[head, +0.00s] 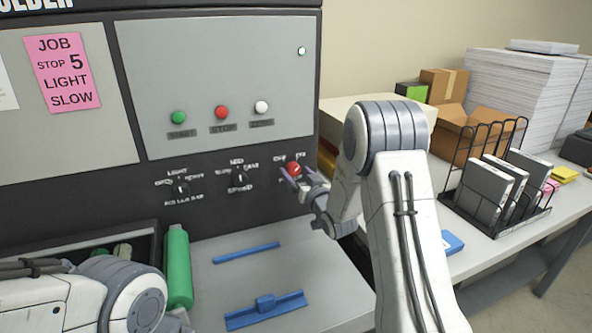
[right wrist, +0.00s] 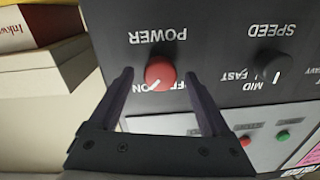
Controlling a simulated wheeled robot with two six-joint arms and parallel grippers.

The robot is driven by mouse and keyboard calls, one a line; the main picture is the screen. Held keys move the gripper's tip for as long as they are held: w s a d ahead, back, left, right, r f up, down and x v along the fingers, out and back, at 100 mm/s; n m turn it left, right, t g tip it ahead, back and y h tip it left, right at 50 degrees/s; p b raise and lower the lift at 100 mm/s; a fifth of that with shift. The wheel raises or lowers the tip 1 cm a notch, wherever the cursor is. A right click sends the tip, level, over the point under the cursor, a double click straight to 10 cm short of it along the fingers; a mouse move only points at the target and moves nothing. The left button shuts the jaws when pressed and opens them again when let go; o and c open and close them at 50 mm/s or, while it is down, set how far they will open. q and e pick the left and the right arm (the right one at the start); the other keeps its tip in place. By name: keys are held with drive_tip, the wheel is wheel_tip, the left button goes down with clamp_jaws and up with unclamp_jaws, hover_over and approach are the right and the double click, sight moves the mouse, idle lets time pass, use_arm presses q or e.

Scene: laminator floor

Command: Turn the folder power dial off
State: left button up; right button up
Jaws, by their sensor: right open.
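The red power dial (head: 294,169) sits on the dark lower band of the folder's front panel in the head view. In the right wrist view, which shows the panel upside down, the dial (right wrist: 160,73) has a white pointer line slanting toward the ON label side. POWER is printed beside it. My right gripper (head: 298,177) is open at the dial. Its two fingers (right wrist: 160,80) stand on either side of the dial, with visible gaps in the wrist view. My left arm shows at the lower left of the head view, but its gripper is not visible.
Black speed dial (head: 239,178) and another black dial (head: 181,188) are left of the red one. Green (head: 179,117), red (head: 222,112) and white (head: 261,107) buttons sit above. A green roll (head: 178,268) stands below. A side table (head: 464,257) holds a file rack (head: 497,190) and paper.

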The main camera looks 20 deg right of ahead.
drive_tip(key=shift+w, duration=0.3)
clamp_jaws()
drive_tip(key=shift+f+n+b, duration=0.15)
drive_tip(key=shift+n+b, duration=0.35)
drive_tip(key=shift+b, duration=0.3)
drive_tip(key=n+b, duration=1.4)
drive_tip(key=b, duration=0.5)
drive_tip(key=shift+a+f+n+h+b, duration=0.1)
drive_tip(key=shift+a+n+h+b, duration=0.05)
drive_tip(key=shift+n+h+b, duration=0.2)
drive_tip(key=shift+r+n+b, duration=0.2)
drive_tip(key=shift+n+b, duration=0.85)
